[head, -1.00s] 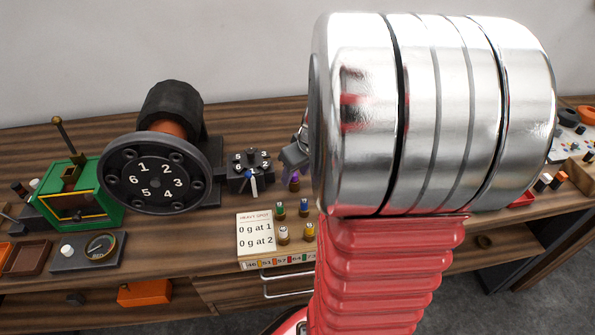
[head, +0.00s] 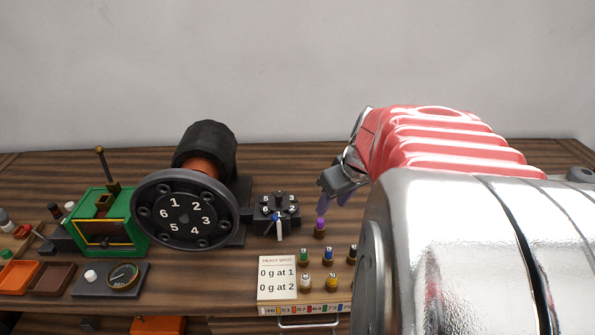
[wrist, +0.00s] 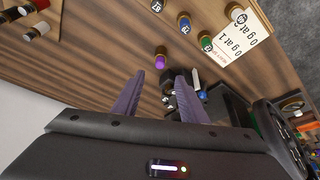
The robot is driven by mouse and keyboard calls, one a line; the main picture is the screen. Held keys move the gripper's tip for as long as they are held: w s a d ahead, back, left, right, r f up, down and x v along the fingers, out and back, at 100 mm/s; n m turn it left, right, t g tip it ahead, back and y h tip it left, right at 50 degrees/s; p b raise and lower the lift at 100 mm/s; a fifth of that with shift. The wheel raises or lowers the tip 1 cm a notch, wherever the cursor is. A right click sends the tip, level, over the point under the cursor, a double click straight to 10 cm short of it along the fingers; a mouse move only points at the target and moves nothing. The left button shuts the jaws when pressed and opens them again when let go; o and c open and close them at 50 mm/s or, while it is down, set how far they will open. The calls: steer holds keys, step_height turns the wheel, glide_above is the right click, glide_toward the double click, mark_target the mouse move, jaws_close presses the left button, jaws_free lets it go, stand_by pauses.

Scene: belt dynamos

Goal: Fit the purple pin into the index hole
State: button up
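The purple pin (head: 319,229) stands upright on the bench, purple at the top with a brass-coloured base. It also shows in the wrist view (wrist: 160,60), just beyond the fingertips. My gripper (head: 334,203) is open, its purple fingers above and slightly right of the pin. In the wrist view my gripper (wrist: 158,82) has its fingers apart with nothing between them. The black numbered wheel (head: 184,212) on the dynamo has several round holes near its rim. A small black block (head: 277,207) with numbers and a pointer stands beside it. I cannot tell which hole is the index hole.
Other pins, green (head: 303,257), blue (head: 328,256), white (head: 305,282) and yellow (head: 333,281), stand close in front of the purple one. A card (head: 277,277) lies left of them. A green machine (head: 105,220) stands left. My arm hides the bench's right side.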

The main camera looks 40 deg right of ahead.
steer(key=shift+v, duration=1.95)
steer(key=s+a, duration=0.2)
steer(key=a, duration=1.1)
steer(key=s+a+n+t, duration=0.1)
steer(key=s+a, duration=0.1)
steer(key=a, duration=1.1)
steer(key=shift+s+y, duration=0.15)
steer(key=shift+y, duration=0.15)
steer(key=shift+r, duration=0.1)
steer(key=shift+c, duration=1)
